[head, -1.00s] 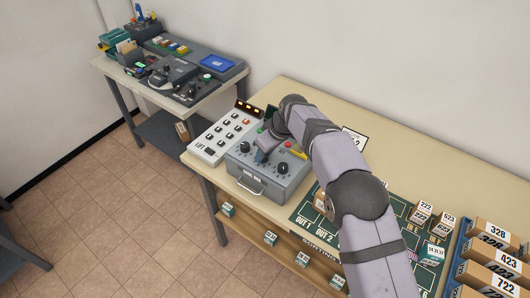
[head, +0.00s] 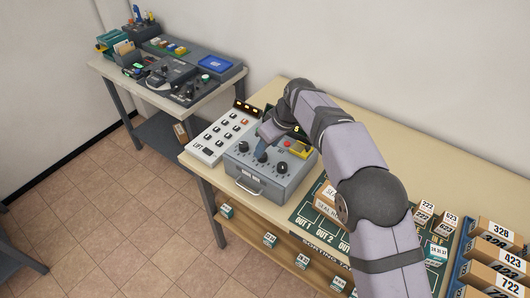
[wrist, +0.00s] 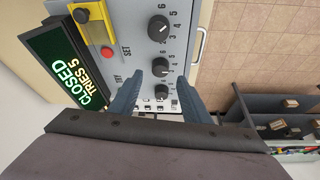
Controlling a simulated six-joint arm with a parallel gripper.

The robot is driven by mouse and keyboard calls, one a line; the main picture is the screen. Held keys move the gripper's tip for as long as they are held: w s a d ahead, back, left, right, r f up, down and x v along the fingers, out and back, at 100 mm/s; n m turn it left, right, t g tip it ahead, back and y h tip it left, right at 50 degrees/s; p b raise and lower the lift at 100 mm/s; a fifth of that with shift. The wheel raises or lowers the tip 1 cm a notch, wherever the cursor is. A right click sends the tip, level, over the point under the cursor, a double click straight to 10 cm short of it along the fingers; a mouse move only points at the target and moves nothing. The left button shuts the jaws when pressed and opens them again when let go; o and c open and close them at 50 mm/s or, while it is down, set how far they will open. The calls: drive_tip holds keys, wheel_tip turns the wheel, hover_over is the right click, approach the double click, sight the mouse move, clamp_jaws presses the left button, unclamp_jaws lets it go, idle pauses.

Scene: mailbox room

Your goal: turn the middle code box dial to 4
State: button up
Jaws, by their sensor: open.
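The grey code box (head: 268,178) stands on the long table with three dark dials in a row. In the wrist view its middle dial (wrist: 161,66) has numbers around it; I cannot read its pointer setting. The other dials are the one by the red button (wrist: 158,27) and the one by the keypad (wrist: 162,90). My gripper (head: 262,150) is open and empty, pointing down over the middle of the row. In the wrist view its fingertips (wrist: 168,75) are close to the middle dial; contact cannot be told. The box's screen (wrist: 68,62) reads "CLOSED TRIES 5".
A white lift keypad (head: 220,137) stands left of the box. A red button (wrist: 107,51) and a yellow part (wrist: 91,18) are on the box top. A green sorting mat (head: 304,218) with parcels lies to the right.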

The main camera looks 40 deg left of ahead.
drive_tip(key=shift+b+v, duration=0.3)
drive_tip(key=shift+v, duration=1.15)
drive_tip(key=w+d+f+m+h, duration=0.2)
drive_tip(key=d+m, duration=0.6)
drive_tip(key=d, duration=2.2)
drive_tip(key=s+d+f+m+h, duration=0.1)
drive_tip(key=s+d+m, duration=0.3)
drive_tip(key=s+d, duration=0.5)
drive_tip(key=s+d+f+m+h, duration=0.1)
drive_tip(key=s+d+f+m, duration=0.3)
drive_tip(key=s+d, duration=0.6)
drive_tip(key=shift+d+g+h, duration=0.3)
drive_tip(key=shift+g, duration=0.1)
